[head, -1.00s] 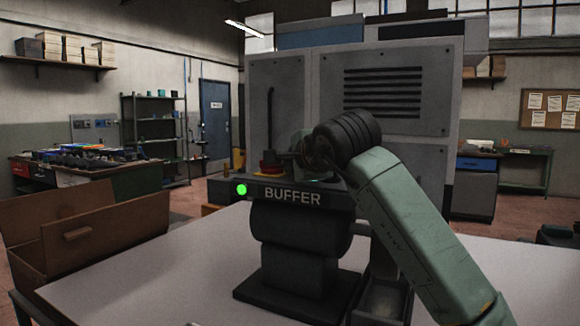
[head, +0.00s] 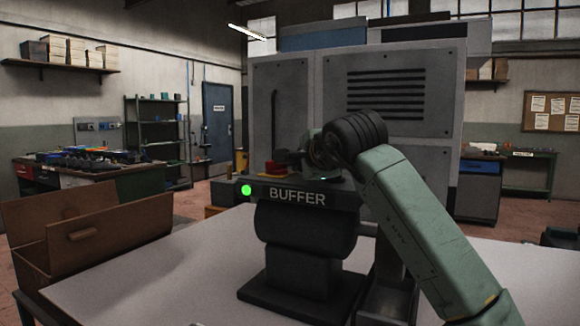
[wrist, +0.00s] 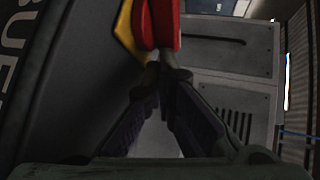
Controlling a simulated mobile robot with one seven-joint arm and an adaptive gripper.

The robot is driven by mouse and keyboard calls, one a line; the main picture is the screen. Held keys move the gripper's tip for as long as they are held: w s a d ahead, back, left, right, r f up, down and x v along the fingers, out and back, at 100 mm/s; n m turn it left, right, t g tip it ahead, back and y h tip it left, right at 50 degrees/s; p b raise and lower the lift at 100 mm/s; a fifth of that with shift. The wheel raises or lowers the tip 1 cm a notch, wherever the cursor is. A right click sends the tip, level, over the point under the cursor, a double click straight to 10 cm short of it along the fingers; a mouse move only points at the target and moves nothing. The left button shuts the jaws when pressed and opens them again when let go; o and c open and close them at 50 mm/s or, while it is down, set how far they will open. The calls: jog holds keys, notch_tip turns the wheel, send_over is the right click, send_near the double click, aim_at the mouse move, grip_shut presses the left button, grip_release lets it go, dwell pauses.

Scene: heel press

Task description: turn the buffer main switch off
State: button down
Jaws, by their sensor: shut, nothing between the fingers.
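The buffer (head: 307,222) is a dark machine on the pale table, with its name on the front and a lit green lamp (head: 246,190) at the left. Its red switch handle (head: 278,168) sits on top near the left end, over a yellow plate (head: 259,176). The wrist view shows the red handle (wrist: 163,22) and the yellow plate (wrist: 126,28) at the top middle. My gripper (head: 288,156) is shut and empty, right beside the handle. In the wrist view its fingertips (wrist: 160,68) meet at the handle's lower end; I cannot tell whether they touch it.
A large grey cabinet (head: 300,110) stands behind the buffer. An open brown box (head: 95,235) is at the table's left. The tabletop (head: 190,265) between box and buffer is clear.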

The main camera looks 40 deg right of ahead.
aim_at(297, 173)
jog(key=shift+w+d, duration=0.25)
jog(key=shift+d, duration=0.05)
jog(key=shift+w+d, duration=0.3)
jog(key=shift+w, duration=0.2)
jog(key=shift+w+d, duration=0.3)
jog(key=shift+w, duration=0.2)
dwell(0.9)
jog(key=v, duration=1.2)
jog(key=shift+r, duration=0.1)
